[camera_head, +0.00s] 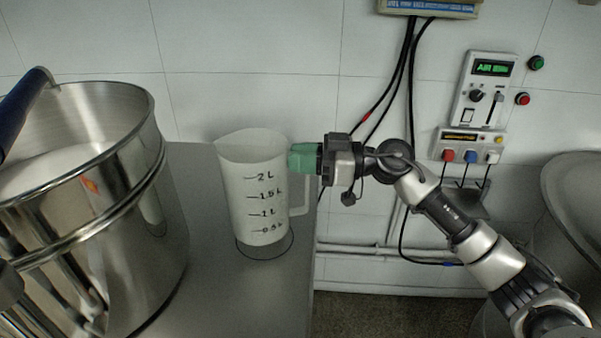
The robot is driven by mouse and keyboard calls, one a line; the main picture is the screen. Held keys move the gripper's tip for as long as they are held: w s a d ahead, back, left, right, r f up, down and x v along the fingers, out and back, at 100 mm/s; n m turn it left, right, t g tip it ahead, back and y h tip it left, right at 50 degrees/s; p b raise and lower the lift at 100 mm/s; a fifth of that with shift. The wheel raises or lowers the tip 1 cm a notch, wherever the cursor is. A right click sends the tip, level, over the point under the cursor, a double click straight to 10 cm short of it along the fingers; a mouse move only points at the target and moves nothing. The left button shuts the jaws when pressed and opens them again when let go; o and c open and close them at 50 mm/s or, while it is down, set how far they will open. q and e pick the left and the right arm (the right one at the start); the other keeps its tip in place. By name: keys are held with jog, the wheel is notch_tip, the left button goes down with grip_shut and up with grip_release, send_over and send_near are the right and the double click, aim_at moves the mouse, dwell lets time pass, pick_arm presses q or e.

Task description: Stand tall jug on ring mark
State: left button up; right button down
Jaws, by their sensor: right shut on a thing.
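The tall jug (256,185) is a translucent white measuring jug with dark litre marks and a handle on its right. It is nearly upright near the right edge of the steel table. The ring mark (278,253) is a thin dark circle on the table; its front and right arc shows around the jug's base and the rest is hidden. I cannot tell whether the base touches the table. My right gripper (302,157), with green fingers, comes from the right and is shut on the jug at the top of its handle. My left gripper is not in view.
A large steel vessel (150,240) with a dark blue handle (22,105) fills the left of the table (225,300). The table's right edge lies close to the jug. A wall control panel (485,90), hanging cables and another steel vessel (575,200) are at the right.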

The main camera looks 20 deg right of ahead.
jog(key=shift+d+f+p, duration=0.1)
jog(key=shift+f+p, duration=0.2)
jog(key=shift+f, duration=1.75)
jog(key=shift+f, duration=0.15)
jog(key=c, duration=1)
grip_release()
jog(key=b+v, duration=0.4)
jog(key=v, duration=0.8)
jog(key=shift+r, duration=0.25)
